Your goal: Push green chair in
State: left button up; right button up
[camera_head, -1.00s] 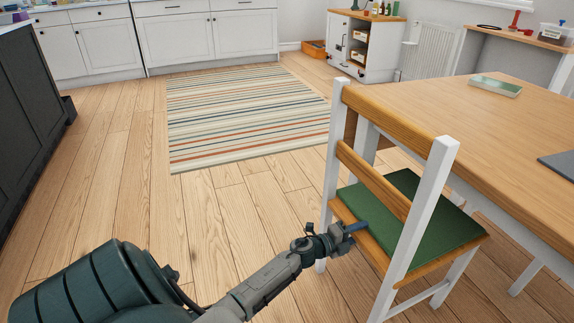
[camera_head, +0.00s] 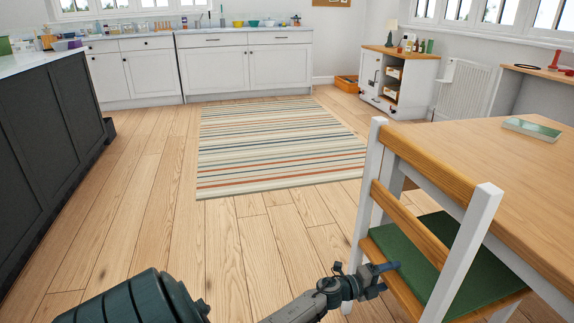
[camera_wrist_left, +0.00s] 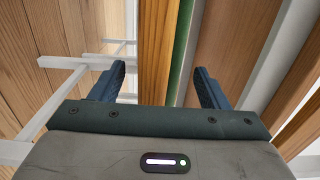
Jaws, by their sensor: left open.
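The green chair has a white frame, wooden back slats and a green seat (camera_head: 425,252). It stands at the right of the head view, against the wooden table (camera_head: 510,165), with its back towards me. My left gripper (camera_head: 386,267) is at the rear edge of the seat, below the lower back slat. In the left wrist view its two fingers (camera_wrist_left: 160,85) are apart. The wooden seat edge (camera_wrist_left: 155,50) and green cushion (camera_wrist_left: 182,50) lie between them. I cannot tell whether the fingers touch the seat. My right gripper is not in view.
A striped rug (camera_head: 275,145) lies on the open wooden floor. A dark cabinet (camera_head: 50,150) stands at the left. White cabinets (camera_head: 245,65) line the back wall, and a small white cabinet (camera_head: 400,85) stands at the back right.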

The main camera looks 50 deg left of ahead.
pick_arm(q)
jog(key=shift+r, duration=0.1)
dwell(0.3)
jog(key=b+v, duration=0.2)
jog(key=v, duration=1)
jog(key=shift+r, duration=0.1)
